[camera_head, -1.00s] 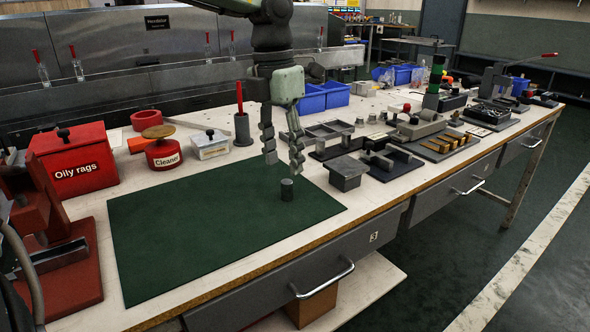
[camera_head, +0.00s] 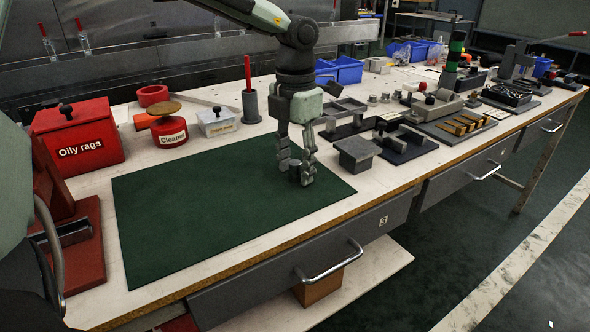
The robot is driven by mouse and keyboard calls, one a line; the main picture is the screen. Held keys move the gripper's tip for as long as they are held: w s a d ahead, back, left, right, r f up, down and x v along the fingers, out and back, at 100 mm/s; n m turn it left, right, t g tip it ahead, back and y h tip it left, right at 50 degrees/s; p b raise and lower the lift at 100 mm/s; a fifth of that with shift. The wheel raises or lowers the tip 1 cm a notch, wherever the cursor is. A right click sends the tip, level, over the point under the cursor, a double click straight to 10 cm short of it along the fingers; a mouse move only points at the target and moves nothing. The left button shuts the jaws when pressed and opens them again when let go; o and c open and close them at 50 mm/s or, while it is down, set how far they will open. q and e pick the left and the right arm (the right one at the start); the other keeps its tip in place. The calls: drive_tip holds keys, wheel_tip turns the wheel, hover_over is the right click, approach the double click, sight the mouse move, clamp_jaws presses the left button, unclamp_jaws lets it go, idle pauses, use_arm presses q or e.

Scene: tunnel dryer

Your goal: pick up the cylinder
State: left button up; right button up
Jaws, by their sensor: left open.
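The small dark cylinder (camera_head: 294,171) stands upright on the right part of the green mat (camera_head: 205,208). My left gripper (camera_head: 295,174) points straight down over it. Its two fingers are apart, one on each side of the cylinder, with the tips low near the mat. The fingers partly hide the cylinder, and I cannot tell whether they touch it. My right gripper is not in view.
Right of the mat stand a grey block (camera_head: 356,152) and several dark fixtures. Behind the mat are a red oily rags box (camera_head: 78,143), a red cleaner can (camera_head: 169,133) and a grey holder (camera_head: 251,106) with a red rod. The mat's left part is clear.

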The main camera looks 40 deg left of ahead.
use_arm(q)
clamp_jaws()
idle(0.3)
